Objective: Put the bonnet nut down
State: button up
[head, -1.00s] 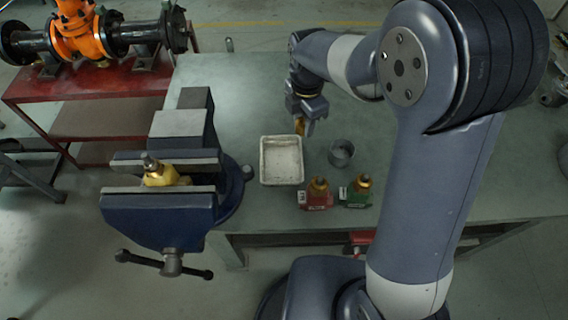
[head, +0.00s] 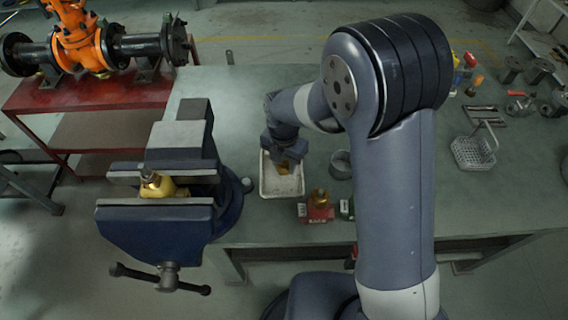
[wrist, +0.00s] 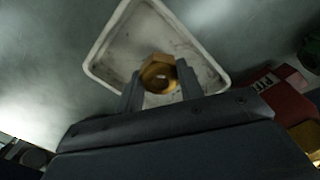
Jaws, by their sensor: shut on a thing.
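The brass bonnet nut (wrist: 159,74) is gripped between the two fingers of my gripper (wrist: 160,90) in the wrist view. It shows as a small yellow spot (head: 284,169) in the head view, under my gripper (head: 284,163). The white tray (head: 267,189) lies on the bench beneath them, and its rim (wrist: 100,62) frames the nut in the wrist view. I cannot tell whether the nut touches the tray floor. A brass valve body (head: 158,186) is clamped in the blue vise (head: 150,222).
A grey cup (head: 341,163) stands right of the tray. A red-based item with a brass top (head: 318,207) stands at the tray's front right, with a green one partly hidden by my arm. A wire basket (head: 474,150) stands further right.

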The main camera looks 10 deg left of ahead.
jog(key=shift+f, duration=0.65)
jog(key=shift+f, duration=0.1)
jog(key=shift+f, duration=0.15)
jog(key=o, duration=1)
jog(key=shift+o, duration=0.2)
notch_tip(320, 180, up, 12)
jog(key=shift+r, duration=0.25)
